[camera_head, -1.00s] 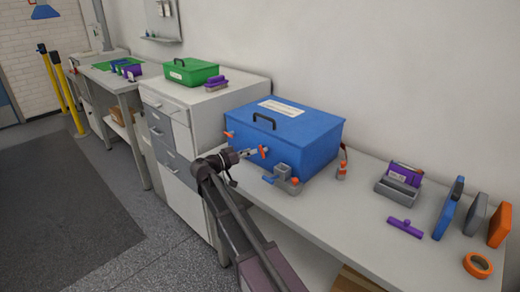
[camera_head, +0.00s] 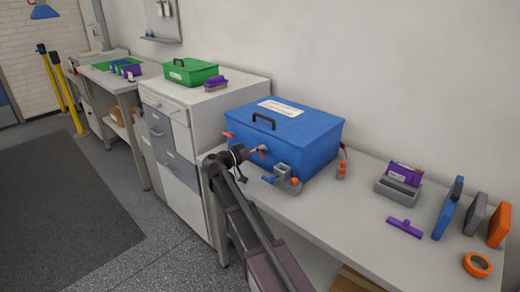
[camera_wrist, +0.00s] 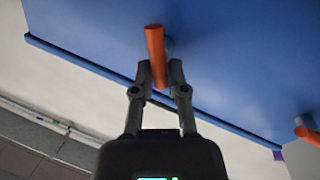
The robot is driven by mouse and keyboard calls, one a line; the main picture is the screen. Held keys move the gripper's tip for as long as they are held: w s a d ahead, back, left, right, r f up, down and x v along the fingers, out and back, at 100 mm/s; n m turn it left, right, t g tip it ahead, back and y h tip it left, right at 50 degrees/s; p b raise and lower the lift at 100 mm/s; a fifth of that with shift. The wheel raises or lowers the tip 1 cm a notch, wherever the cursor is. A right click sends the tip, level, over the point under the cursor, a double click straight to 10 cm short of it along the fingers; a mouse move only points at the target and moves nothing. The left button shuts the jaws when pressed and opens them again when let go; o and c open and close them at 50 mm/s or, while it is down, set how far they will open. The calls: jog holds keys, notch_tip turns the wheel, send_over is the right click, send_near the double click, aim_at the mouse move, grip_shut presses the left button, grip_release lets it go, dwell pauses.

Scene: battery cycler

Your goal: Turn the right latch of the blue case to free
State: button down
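The blue case (camera_head: 290,138) sits closed on the bench, with a black handle and a white label on its lid. Its right latch (camera_head: 262,150) is an orange lever on the front face, partly hidden by my gripper (camera_head: 257,151). In the wrist view the right latch (camera_wrist: 155,48) has its near end between the two fingertips of my gripper (camera_wrist: 160,76). The fingers are close on both sides of it; whether they press on it is not clear. The left latch (camera_head: 228,134) is also orange and shows at the wrist view's right edge (camera_wrist: 307,134).
A grey fixture (camera_head: 285,178) with orange and blue parts stands just right of my gripper, by the case's front. A small orange-and-grey item (camera_head: 341,171) stands at the case's right. A purple-and-grey holder (camera_head: 399,183) is farther right. Floor is free in front.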

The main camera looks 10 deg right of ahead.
jog(key=shift+d, duration=0.15)
jog(key=shift+f+n, duration=0.15)
jog(key=shift+n, duration=0.25)
jog(key=shift+w+a+f+n+t+h+b, duration=0.2)
jog(key=shift+n+t+b, duration=0.45)
jog(key=shift+n, duration=1.55)
jog(key=shift+s+a+f+n+t+h+b, duration=0.25)
jog(key=shift+n+b, duration=0.8)
jog(key=shift+n, duration=1.15)
jog(key=shift+w+d+f+n+t+h+b, duration=0.2)
jog(key=shift+n+t+b, duration=0.5)
jog(key=shift+n, duration=1.5)
jog(key=c, duration=0.7)
grip_release()
jog(key=shift+a, duration=0.1)
jog(key=shift+w, duration=0.15)
